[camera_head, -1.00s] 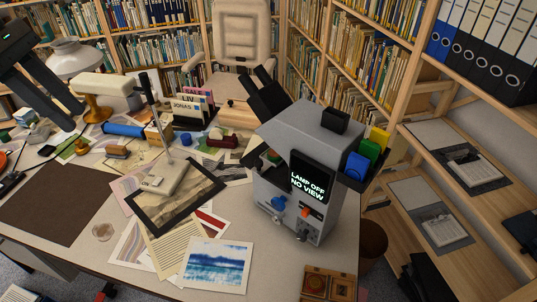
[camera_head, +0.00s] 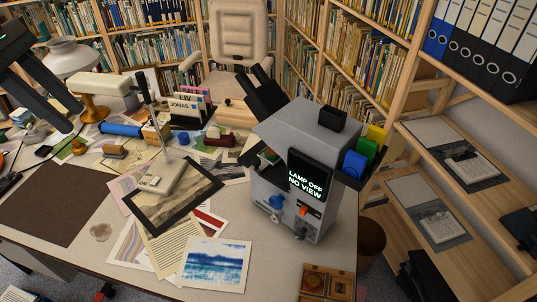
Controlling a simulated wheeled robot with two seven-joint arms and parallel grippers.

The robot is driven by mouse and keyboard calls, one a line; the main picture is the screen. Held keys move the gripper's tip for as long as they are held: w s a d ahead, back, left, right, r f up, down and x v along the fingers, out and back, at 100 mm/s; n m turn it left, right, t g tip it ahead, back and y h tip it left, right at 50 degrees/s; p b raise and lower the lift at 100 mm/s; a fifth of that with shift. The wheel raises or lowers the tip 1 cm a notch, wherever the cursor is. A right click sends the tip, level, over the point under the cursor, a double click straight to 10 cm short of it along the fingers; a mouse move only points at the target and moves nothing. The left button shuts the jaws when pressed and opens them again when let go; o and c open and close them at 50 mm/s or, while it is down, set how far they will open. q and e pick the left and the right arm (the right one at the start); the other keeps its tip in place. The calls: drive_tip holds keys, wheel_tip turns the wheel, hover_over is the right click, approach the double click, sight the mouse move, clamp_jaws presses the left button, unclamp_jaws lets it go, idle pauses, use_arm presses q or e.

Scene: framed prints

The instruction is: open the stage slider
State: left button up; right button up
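A grey box-shaped viewer (camera_head: 303,150) with two black eyepieces (camera_head: 263,92) stands at the right part of the desk. Its dark screen (camera_head: 307,176) reads "LAMP OFF NO VIEW". Below are a blue knob (camera_head: 276,202) and an orange switch (camera_head: 302,211). A recess on its left side is partly hidden, and I cannot make out the stage slider in it. My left gripper (camera_head: 58,118) is at the upper left, above the desk, far from the viewer. It looks open and empty, partly cut by the picture edge. My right gripper is not in view.
A framed print (camera_head: 172,196), loose sheets and a seascape print (camera_head: 215,263) lie left of the viewer. A black side tray (camera_head: 369,177) holds coloured blocks. A wooden box (camera_head: 327,283) sits at the front edge. A brown mat (camera_head: 55,205) is bare. A chair (camera_head: 238,35) stands behind.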

use_arm(q)
drive_tip(key=s+d+f+n+g+h, duration=0.1)
drive_tip(key=d+f+n+g+h, duration=0.1)
drive_tip(key=d+n+h, duration=0.45)
drive_tip(key=s+d+f+n+g+h, duration=0.1)
drive_tip(key=d+f+n+g+h, duration=0.2)
drive_tip(key=d+h, duration=0.65)
drive_tip(key=w+d+f+n+t+b, duration=0.1)
drive_tip(key=w+d+f+n+t, duration=0.1)
drive_tip(key=w+f+n+t, duration=0.5)
drive_tip(key=d+f+n+t, duration=0.1)
drive_tip(key=n+t, duration=0.3)
drive_tip(key=n, duration=0.8)
wheel_tip(320, 180, down, 16)
drive_tip(key=w+n+t+y, duration=0.1)
drive_tip(key=n+t+y, duration=0.3)
drive_tip(key=n, duration=0.8)
drive_tip(key=shift+a+f+n+y, duration=0.2)
drive_tip(key=shift+a+n+y, duration=0.15)
drive_tip(key=shift+y, duration=0.85)
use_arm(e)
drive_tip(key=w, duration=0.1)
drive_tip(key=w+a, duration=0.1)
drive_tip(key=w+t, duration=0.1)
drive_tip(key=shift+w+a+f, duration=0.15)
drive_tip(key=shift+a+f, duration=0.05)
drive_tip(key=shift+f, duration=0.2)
